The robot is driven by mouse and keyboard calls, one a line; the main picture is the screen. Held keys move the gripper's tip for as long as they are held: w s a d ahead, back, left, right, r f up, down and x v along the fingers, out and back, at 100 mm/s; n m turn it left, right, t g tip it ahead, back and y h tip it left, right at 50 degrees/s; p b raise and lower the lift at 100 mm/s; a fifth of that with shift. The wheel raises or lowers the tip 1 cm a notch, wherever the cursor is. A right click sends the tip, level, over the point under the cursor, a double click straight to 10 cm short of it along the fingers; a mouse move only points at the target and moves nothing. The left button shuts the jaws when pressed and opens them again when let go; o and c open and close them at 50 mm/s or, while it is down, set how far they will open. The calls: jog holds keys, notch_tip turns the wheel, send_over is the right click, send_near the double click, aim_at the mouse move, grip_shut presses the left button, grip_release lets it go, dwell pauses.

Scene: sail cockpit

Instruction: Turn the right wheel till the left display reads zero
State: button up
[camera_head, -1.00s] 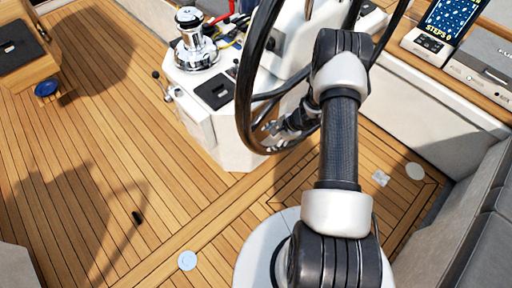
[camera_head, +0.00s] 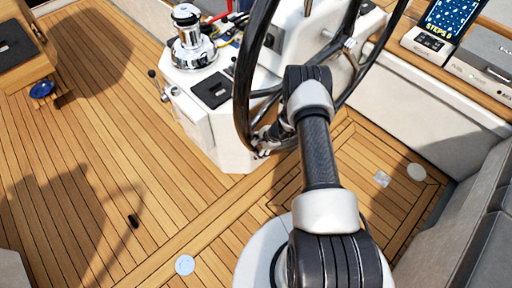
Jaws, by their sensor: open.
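The right wheel (camera_head: 243,100) is a large dark-rimmed steering wheel at upper centre, standing in front of a white pedestal. My arm reaches up from the bottom, and my gripper (camera_head: 262,148) is at the lower left part of the wheel's rim, partly hidden behind my arm link. I cannot tell whether its fingers touch the rim. A display (camera_head: 458,18) at the upper right shows a blue dotted picture and the yellow text "STEPS" with a figure too small to read surely. No other display is in view, so the left display does not show.
A chrome winch (camera_head: 190,40) stands on the white console (camera_head: 215,130) left of the wheel, with coloured ropes behind it. A grey seat (camera_head: 470,220) lines the right side.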

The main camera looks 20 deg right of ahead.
aim_at(244, 82)
jog(key=c, duration=1.5)
jog(key=shift+o, duration=0.2)
jog(key=a+r+y+p, duration=0.1)
jog(key=a+r+p, duration=0.1)
jog(key=r, duration=0.5)
jog(key=s+a+r+y+p, duration=0.1)
jog(key=r+p, duration=0.4)
jog(key=r, duration=0.2)
jog(key=s+a+r+m+g+y+p, duration=0.1)
jog(key=a+r+p, duration=0.1)
jog(key=r, duration=0.6)
jog(key=shift+a+y+p, duration=0.35)
jog(key=shift+y+p, duration=0.05)
jog(key=shift+p, duration=0.45)
jog(key=r+y+p, duration=0.1)
jog(key=r+p, duration=0.1)
jog(key=r, duration=0.4)
jog(key=r+y+p, duration=0.1)
jog(key=r, duration=0.4)
jog(key=d+r+y+p, duration=0.1)
jog(key=r+p, duration=0.1)
jog(key=r, duration=0.4)
jog(key=shift+w+r+m+g+p, duration=0.15)
jog(key=shift+r+m+g+p, duration=0.15)
jog(key=shift+m+g, duration=0.1)
jog(key=shift+w+r, duration=0.1)
jog(key=shift+r, duration=0.4)
jog(key=shift+d, duration=0.1)
jog(key=o, duration=1.5)
jog(key=shift+c, duration=0.2)
